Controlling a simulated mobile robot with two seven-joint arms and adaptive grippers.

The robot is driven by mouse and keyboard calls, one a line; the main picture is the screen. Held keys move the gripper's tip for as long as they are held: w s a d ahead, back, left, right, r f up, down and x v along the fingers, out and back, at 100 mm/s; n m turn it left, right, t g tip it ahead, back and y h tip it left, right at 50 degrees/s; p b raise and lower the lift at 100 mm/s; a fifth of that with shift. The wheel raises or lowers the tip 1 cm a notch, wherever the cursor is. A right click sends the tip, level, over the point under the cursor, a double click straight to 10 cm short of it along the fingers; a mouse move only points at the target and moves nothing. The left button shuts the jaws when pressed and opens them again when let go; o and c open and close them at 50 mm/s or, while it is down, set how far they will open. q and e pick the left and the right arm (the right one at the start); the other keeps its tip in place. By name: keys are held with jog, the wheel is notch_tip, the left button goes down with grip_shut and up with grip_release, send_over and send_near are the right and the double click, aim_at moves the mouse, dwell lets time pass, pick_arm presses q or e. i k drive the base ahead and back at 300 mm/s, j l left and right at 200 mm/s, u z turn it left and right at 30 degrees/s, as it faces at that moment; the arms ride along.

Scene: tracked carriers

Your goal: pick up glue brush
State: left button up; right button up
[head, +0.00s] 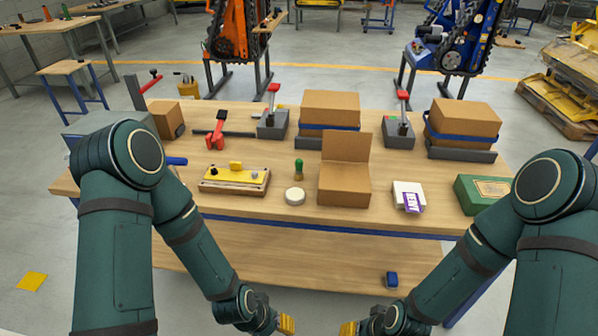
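A small upright item with a green handle and a brownish lower end, which looks like the glue brush (298,169), stands near the middle of the workbench (270,225). A round white tin (295,196) sits just in front of it. My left gripper (285,324) and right gripper (349,327) show yellowish fingertips at the bottom edge of the head view, low in front of the bench and well away from the brush. Both are partly cut off, so their opening is unclear. I see nothing held in either.
An open cardboard box (344,192) stands close to the right of the brush. A yellow-topped wooden block (234,180) lies to its left. A white box with a purple label (408,196) and a green box (482,193) are farther right. Clamps and strapped cartons line the back.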

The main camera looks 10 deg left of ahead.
aim_at(298, 177)
jog(key=z, duration=0.65)
jog(key=j+z, duration=0.15)
jog(key=z, duration=0.2)
jog(key=j+z, duration=0.15)
jog(key=z, duration=0.15)
jog(key=j+z, duration=0.15)
jog(key=z, duration=0.2)
jog(key=k+j, duration=0.1)
jog(key=j, duration=0.4)
jog(key=k+j, duration=0.1)
jog(key=j, duration=0.35)
